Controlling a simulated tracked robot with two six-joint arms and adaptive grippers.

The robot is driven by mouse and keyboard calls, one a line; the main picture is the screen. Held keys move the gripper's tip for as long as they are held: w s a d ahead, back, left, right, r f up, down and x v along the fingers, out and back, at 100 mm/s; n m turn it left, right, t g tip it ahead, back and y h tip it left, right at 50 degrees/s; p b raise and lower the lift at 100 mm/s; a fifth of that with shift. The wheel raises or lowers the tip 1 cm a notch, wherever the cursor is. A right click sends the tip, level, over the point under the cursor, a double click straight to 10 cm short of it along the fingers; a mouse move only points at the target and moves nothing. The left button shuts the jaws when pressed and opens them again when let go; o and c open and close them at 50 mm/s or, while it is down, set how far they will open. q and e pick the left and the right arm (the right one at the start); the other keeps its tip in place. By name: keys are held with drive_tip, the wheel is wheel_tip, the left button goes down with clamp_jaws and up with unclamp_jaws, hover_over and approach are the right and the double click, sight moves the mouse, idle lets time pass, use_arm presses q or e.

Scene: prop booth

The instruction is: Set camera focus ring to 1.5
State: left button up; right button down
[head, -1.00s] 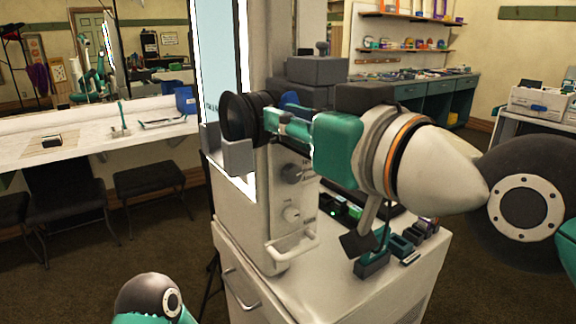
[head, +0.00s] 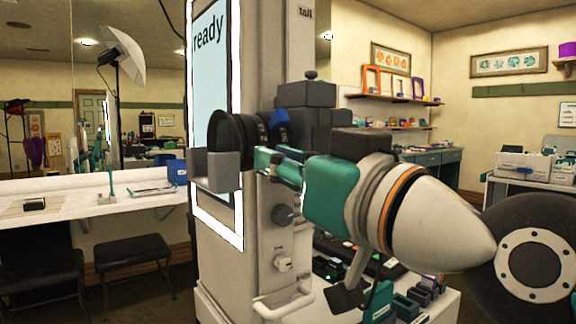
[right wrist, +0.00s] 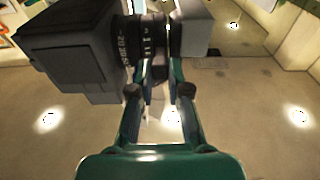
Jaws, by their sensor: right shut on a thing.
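The camera's dark grey body (head: 308,94) sits on the booth column, and its black lens (head: 232,138) points left over the lit panel. In the right wrist view the camera body (right wrist: 75,50) is at left, and white numbers show on the black focus ring (right wrist: 124,45). The numbers are too small to read surely, so I cannot tell the setting. My right gripper (head: 272,138) reaches the lens from the right. Its fingers are shut on the lens ring, which also shows between them in the right wrist view (right wrist: 152,42). My left gripper is not in view.
A grey block (head: 214,171) sits at the lens's front end. The panel (head: 207,75) reads "ready". Knobs (head: 286,215) and a pale handle (head: 283,306) are on the column below. A cluttered white cabinet top (head: 440,306) lies under my right arm.

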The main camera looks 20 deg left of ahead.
drive_tip(key=shift+w+a+f, duration=0.1)
drive_tip(key=shift+a+f, duration=0.05)
drive_tip(key=shift+f, duration=0.35)
drive_tip(key=c, duration=1.2)
unclamp_jaws()
drive_tip(key=shift+o, duration=0.4)
drive_tip(key=shift+r, duration=0.2)
drive_tip(key=v, duration=1.2)
drive_tip(key=shift+d, duration=0.2)
drive_tip(key=shift+w+f, duration=0.1)
